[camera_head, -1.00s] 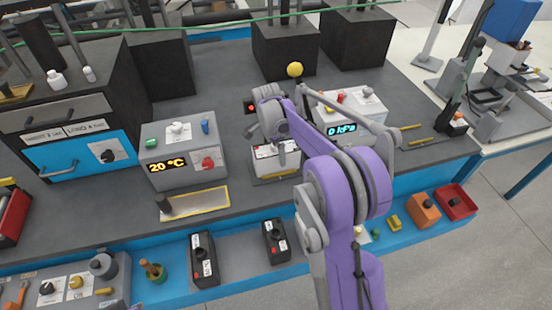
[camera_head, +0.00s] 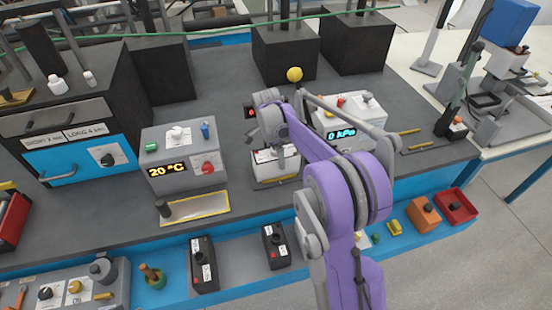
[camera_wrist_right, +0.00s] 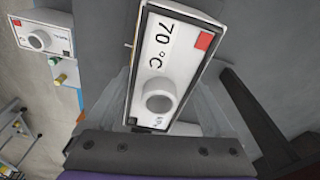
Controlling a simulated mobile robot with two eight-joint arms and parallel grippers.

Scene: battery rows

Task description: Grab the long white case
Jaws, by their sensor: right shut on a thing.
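The white case (camera_head: 270,168) stands on the grey bench top near the middle of the head view, partly hidden by my right arm. In the right wrist view the long white case (camera_wrist_right: 167,62) fills the upper middle, with a "70 °C" label, a red square and a round grey knob. My right gripper (camera_head: 277,152) is over it, with its fingers along the two long sides, shut on the case. Whether the case is clear of the surface under it cannot be told. My left gripper is not in view.
A grey box reading 20 °C (camera_head: 183,158) stands left of the case, and a 0 kPa box (camera_head: 352,120) stands close on the right. A shallow yellow-rimmed tray (camera_head: 200,207) lies front left. Two black batteries (camera_head: 203,262) (camera_head: 276,246) stand in front, on the lower blue-edged shelf.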

